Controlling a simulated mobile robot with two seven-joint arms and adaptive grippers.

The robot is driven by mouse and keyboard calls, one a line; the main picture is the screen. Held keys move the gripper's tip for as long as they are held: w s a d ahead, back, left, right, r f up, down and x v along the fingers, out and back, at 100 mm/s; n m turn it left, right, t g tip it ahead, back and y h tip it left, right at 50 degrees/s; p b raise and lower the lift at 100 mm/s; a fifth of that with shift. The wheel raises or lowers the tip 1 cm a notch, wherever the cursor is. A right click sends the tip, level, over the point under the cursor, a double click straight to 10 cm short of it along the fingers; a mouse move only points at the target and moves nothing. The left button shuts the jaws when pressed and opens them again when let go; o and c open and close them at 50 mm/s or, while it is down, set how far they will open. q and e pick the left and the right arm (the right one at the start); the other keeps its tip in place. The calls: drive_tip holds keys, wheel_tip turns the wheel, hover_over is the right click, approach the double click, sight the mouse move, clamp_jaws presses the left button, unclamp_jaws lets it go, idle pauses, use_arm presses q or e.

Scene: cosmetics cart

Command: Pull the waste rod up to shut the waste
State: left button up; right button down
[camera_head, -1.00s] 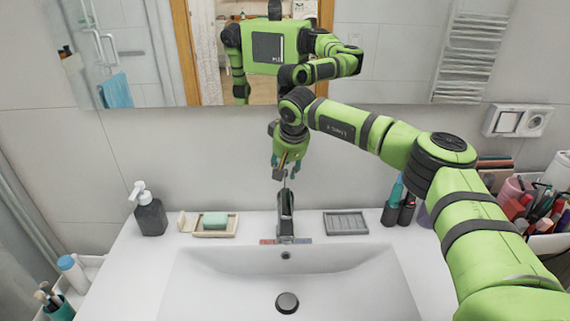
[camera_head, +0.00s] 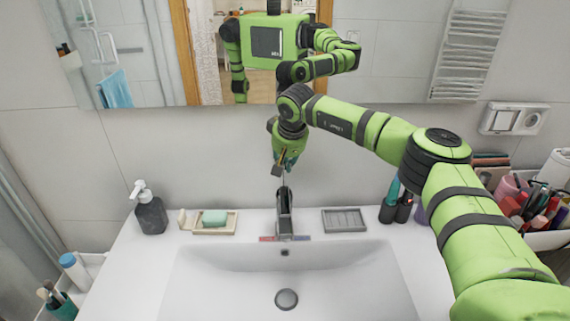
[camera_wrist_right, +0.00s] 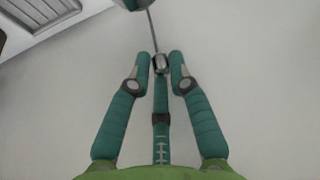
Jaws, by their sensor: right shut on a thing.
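My right gripper (camera_head: 283,168) points down above and behind the tap (camera_head: 284,212). In the right wrist view the fingertips (camera_wrist_right: 160,60) are shut around the small shiny knob (camera_wrist_right: 160,64) of the waste rod (camera_wrist_right: 152,32). The thin rod runs from the knob towards the tap, whose edge shows at the top of that view. In the head view the rod is mostly hidden by the gripper and tap. The waste plug (camera_head: 286,299) is a grey disc in the white basin (camera_head: 215,285) and looks nearly level with its ring. My left gripper is not directly in view.
A dark soap dispenser (camera_head: 151,210) and a soap dish (camera_head: 218,230) with green soap (camera_head: 214,217) stand left of the tap. An empty grey tray (camera_head: 344,220) and dark bottles (camera_head: 396,208) are to the right. A mirror (camera_head: 400,50) hangs behind.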

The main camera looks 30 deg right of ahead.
use_arm(q)
drive_tip(key=shift+w, duration=0.1)
use_arm(e)
drive_tip(key=shift+w+a+r, duration=0.1)
drive_tip(key=shift+w+r, duration=0.1)
drive_tip(key=shift+r, duration=0.15)
drive_tip(key=c, duration=1.3)
unclamp_jaws()
use_arm(q)
drive_tip(key=shift+w, duration=0.15)
use_arm(e)
drive_tip(key=shift+o, duration=0.6)
use_arm(q)
drive_tip(key=shift+w, duration=0.1)
use_arm(e)
drive_tip(key=shift+f, duration=0.1)
drive_tip(key=v, duration=1.2)
drive_tip(key=shift+s+a, duration=0.1)
